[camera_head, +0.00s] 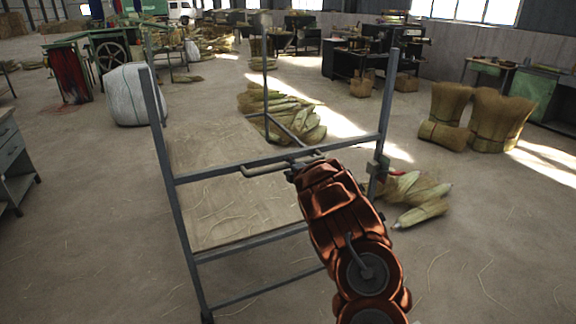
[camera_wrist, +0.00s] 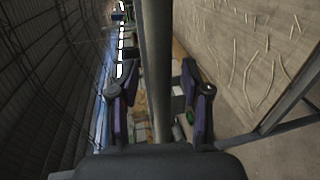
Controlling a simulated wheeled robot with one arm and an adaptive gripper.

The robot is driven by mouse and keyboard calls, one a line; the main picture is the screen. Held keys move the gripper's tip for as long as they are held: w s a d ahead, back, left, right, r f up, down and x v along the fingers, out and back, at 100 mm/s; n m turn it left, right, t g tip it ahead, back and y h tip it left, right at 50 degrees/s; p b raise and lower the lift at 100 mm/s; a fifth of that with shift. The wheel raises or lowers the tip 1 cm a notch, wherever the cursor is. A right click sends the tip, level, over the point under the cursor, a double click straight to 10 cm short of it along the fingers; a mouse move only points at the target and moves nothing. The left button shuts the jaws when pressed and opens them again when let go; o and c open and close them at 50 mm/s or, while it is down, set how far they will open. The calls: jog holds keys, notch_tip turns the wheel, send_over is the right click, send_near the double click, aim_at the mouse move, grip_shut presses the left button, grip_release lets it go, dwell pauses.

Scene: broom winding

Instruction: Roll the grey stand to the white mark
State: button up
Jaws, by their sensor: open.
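The grey stand (camera_head: 282,160) is an upright metal frame with tall posts, a crossbar and a lower rail, standing in front of me. A pale, straw-strewn panel (camera_head: 215,190) shows inside the frame; it also shows in the wrist view (camera_wrist: 245,55). My gripper (camera_head: 303,168) is at the middle of the crossbar, its fingers largely hidden by my arm. In the wrist view my gripper (camera_wrist: 155,105) is open, with a grey bar of the stand (camera_wrist: 156,50) between its fingers. Contact cannot be told. I cannot make out a white mark.
Straw bundles (camera_head: 285,115) lie on the floor behind the stand, and more (camera_head: 415,195) lie just right of it. A white sack (camera_head: 127,95) stands at left. Upright bundles (camera_head: 490,120) stand at right. The floor at left front (camera_head: 90,235) is clear.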

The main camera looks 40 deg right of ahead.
jog(key=shift+w+d+f, duration=0.1)
jog(key=shift+w+d, duration=0.1)
jog(key=shift+w, duration=0.25)
jog(key=shift+c, duration=0.3)
grip_shut()
dwell(0.4)
